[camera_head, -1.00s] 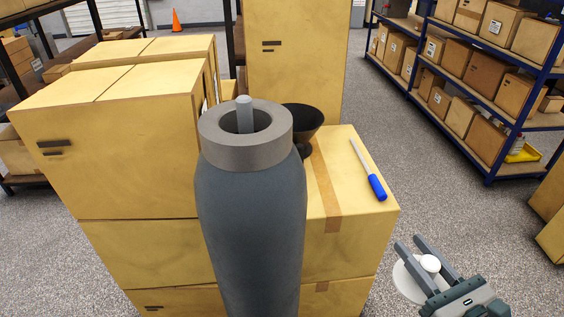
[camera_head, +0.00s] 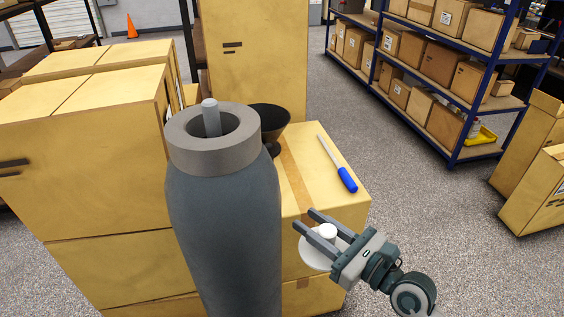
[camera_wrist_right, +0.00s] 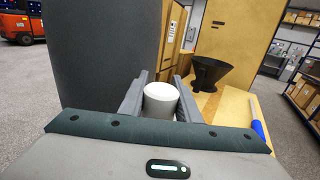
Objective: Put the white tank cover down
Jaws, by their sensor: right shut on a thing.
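The white tank cover (camera_head: 314,255) is a pale disc with a round knob on top. My right gripper (camera_head: 320,228) is shut on its knob and holds it at the front right side of the box stack. The knob also shows between the fingers in the right wrist view (camera_wrist_right: 161,98). A tall dark grey tank (camera_head: 224,230) stands left of the gripper. Its ring-shaped top is open, with a grey rod (camera_head: 211,118) standing up in it. The cover is apart from the tank's top and lower than it. My left gripper is not in view.
A box top (camera_head: 325,205) behind the tank carries a black funnel (camera_head: 270,122) and a blue-handled tool (camera_head: 338,165). Taller boxes (camera_head: 95,115) stand at left. Blue shelving (camera_head: 455,155) is at back right.

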